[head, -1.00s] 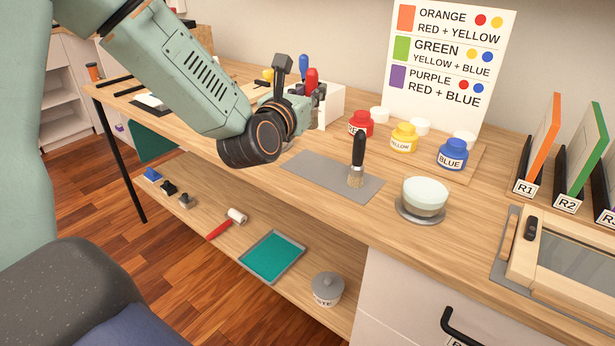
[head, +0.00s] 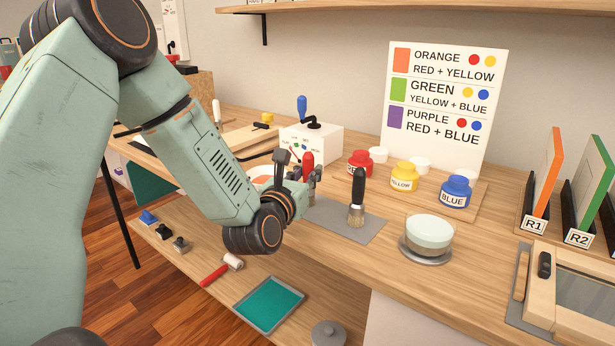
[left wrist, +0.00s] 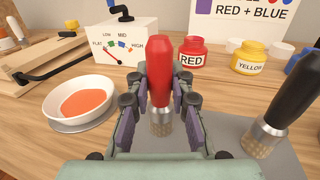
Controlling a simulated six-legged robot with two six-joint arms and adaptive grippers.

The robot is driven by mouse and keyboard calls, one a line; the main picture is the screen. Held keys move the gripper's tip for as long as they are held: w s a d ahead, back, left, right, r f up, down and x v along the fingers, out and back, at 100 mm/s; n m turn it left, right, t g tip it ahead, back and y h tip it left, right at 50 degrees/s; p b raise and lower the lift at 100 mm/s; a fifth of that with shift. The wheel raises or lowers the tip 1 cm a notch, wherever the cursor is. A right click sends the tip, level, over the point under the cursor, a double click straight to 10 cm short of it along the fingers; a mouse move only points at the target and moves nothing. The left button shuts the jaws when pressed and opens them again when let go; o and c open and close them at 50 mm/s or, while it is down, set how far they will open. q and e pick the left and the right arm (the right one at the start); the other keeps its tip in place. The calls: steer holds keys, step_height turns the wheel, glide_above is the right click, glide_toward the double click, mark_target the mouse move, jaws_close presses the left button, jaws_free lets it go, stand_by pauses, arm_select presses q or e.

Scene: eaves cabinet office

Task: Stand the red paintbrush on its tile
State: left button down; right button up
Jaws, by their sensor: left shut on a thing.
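My left gripper (head: 311,178) is shut on the red paintbrush (head: 307,161), with its red handle pointing up. In the left wrist view the red handle (left wrist: 161,78) is upright between the gripper's fingers (left wrist: 160,98), above a metal collar and pale bristles. The grey tile (head: 346,222) lies on the bench, and the gripper is at its left end. A black-handled paintbrush (head: 357,190) stands upright on the tile, right of the red one. Whether the red brush's bristles touch the tile is unclear. My right gripper is out of view.
Red (head: 359,163), yellow (head: 404,177) and blue (head: 455,191) paint jars stand behind the tile. A white dial box (head: 318,143) stands behind the gripper. A bowl of orange paint (left wrist: 85,101) is left of the brush.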

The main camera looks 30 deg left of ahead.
arm_select(q)
steer(key=shift+s, duration=0.1)
steer(key=c, duration=1.2)
jaws_free()
steer(key=shift+r, duration=0.1)
steer(key=shift+s, duration=0.25)
steer(key=s+p, duration=0.1)
steer(key=s, duration=0.2)
steer(key=s+d+p, duration=0.1)
steer(key=s, duration=0.3)
steer(key=s+d+p, duration=0.1)
steer(key=s, duration=0.3)
steer(key=shift+s+d, duration=0.1)
